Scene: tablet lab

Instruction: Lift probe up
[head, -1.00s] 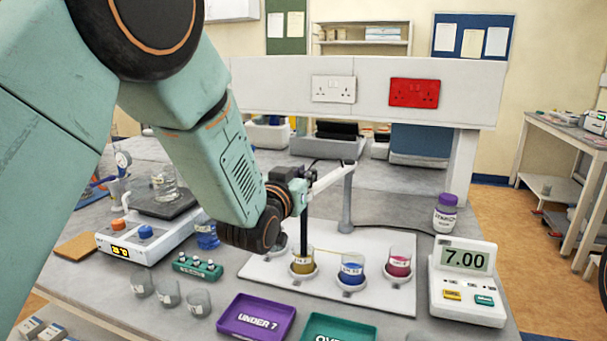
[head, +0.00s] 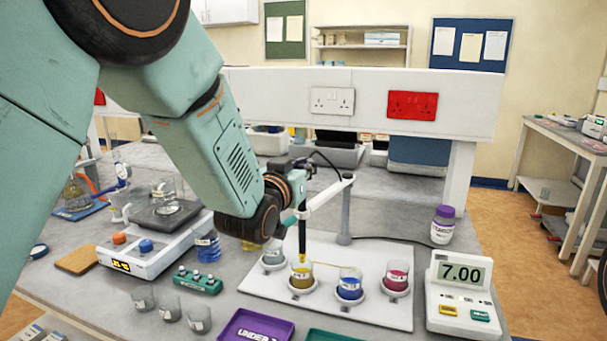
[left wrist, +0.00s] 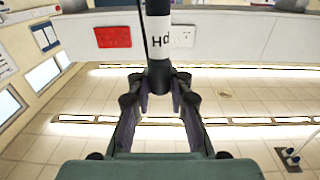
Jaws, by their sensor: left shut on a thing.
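The black pH probe (head: 302,237) hangs upright over the beaker of yellow liquid (head: 302,281) in the head view. Its lower end is close to the beaker's rim; I cannot tell whether it is clear of it. My left gripper (head: 301,208) is shut on the upper part of the probe, though its fingers are partly hidden by the wrist. In the left wrist view the probe's white lettered band (left wrist: 158,37) stands at the tips of the left gripper (left wrist: 159,88). My right gripper is out of view.
Beakers of blue (head: 349,289) and red liquid (head: 396,281) stand beside it on the white board (head: 330,314). The probe stand (head: 346,205) rises behind. A meter reading 7.00 (head: 460,272) is at the right. A purple tray (head: 255,328) lies in front.

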